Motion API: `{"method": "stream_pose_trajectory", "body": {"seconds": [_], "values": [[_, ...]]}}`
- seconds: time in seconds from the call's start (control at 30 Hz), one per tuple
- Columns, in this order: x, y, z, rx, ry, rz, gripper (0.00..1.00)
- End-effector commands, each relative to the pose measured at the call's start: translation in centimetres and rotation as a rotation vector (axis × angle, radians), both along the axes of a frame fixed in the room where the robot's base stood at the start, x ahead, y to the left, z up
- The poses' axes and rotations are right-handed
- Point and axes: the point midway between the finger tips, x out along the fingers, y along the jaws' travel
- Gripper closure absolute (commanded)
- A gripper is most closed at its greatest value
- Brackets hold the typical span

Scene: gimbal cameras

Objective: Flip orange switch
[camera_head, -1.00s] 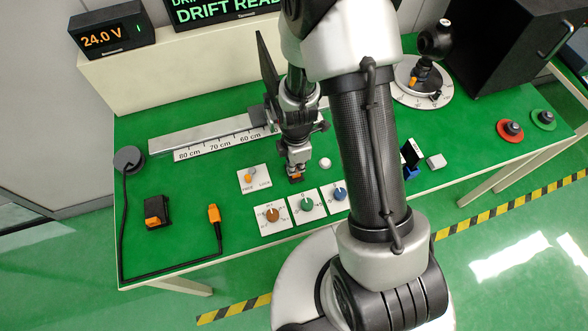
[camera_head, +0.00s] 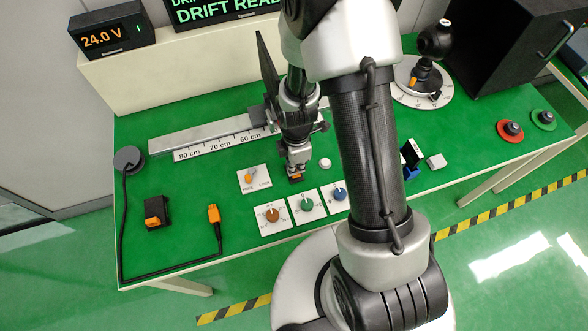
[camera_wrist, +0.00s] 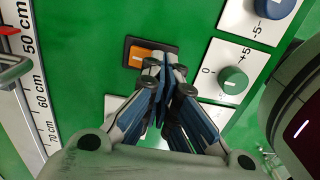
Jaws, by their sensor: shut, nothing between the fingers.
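An orange rocker switch (camera_wrist: 143,57) in a dark rectangular frame is set in the green tabletop, seen in the wrist view. Part of it also shows in the head view (camera_head: 296,179), just below my gripper. My gripper (camera_wrist: 165,72) is shut and empty, pointing down with its fingertips at the switch's edge in the wrist view. In the head view my gripper (camera_head: 298,168) hides part of the switch. I cannot tell whether the fingertips touch it.
A white plate with an orange lever (camera_head: 250,177) lies left of my gripper. Brown (camera_head: 272,215), green (camera_head: 307,204) and blue (camera_head: 340,194) knobs stand in front. A scaled rail (camera_head: 210,140) lies behind. A black box with an orange part (camera_head: 155,213) and an orange-tipped cable (camera_head: 214,214) lie at left.

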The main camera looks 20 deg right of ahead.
Motion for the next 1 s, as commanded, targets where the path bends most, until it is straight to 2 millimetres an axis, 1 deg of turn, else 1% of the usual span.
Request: {"method": "stream_pose_trajectory", "body": {"seconds": [1.0], "values": [[0.0, 0.0, -1.6, 0.0, 0.0, 0.0, 1.0]]}}
